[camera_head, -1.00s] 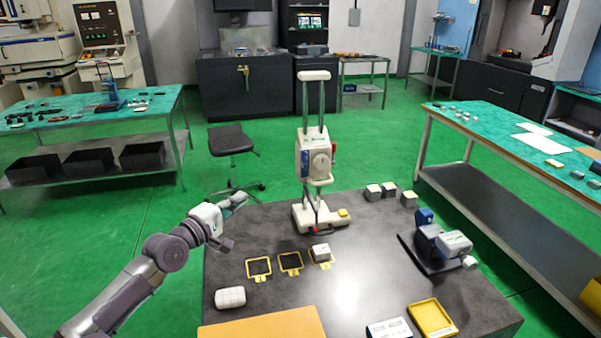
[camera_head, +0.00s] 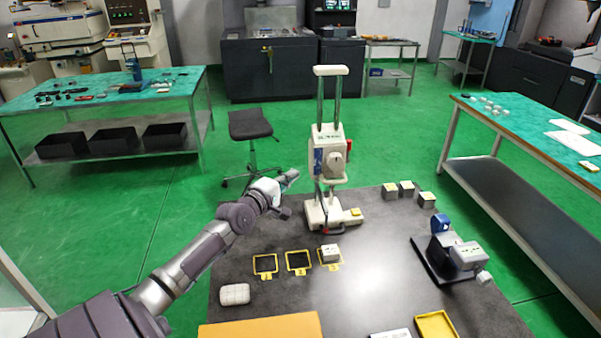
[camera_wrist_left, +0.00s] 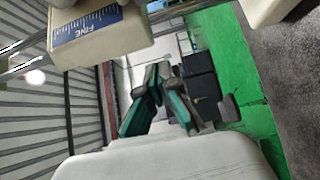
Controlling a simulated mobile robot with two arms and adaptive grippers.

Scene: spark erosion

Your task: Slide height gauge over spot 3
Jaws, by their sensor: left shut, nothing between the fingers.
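The height gauge (camera_head: 328,160), cream with two upright steel columns, stands upright at the back of the dark table. Its base (camera_head: 318,212) is behind the yellow-framed spots. Part of the gauge with a blue "FINE" scale (camera_wrist_left: 88,28) shows close up in the left wrist view. Three yellow-framed spots lie in a row: left (camera_head: 265,264), middle (camera_head: 298,262) and right (camera_head: 337,264). A pale block (camera_head: 330,252) sits on the right one; their numbers are unreadable. My left gripper (camera_head: 292,175) is shut and empty, just left of the gauge. Its fingers (camera_wrist_left: 157,72) show in the wrist view.
Several small blocks (camera_head: 406,189) stand at the table's back right. A device with a blue part (camera_head: 440,226) is at the right. A white rounded object (camera_head: 235,294), an orange board (camera_head: 262,328) and a yellow tray (camera_head: 437,325) are nearer. A stool (camera_head: 250,124) stands behind.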

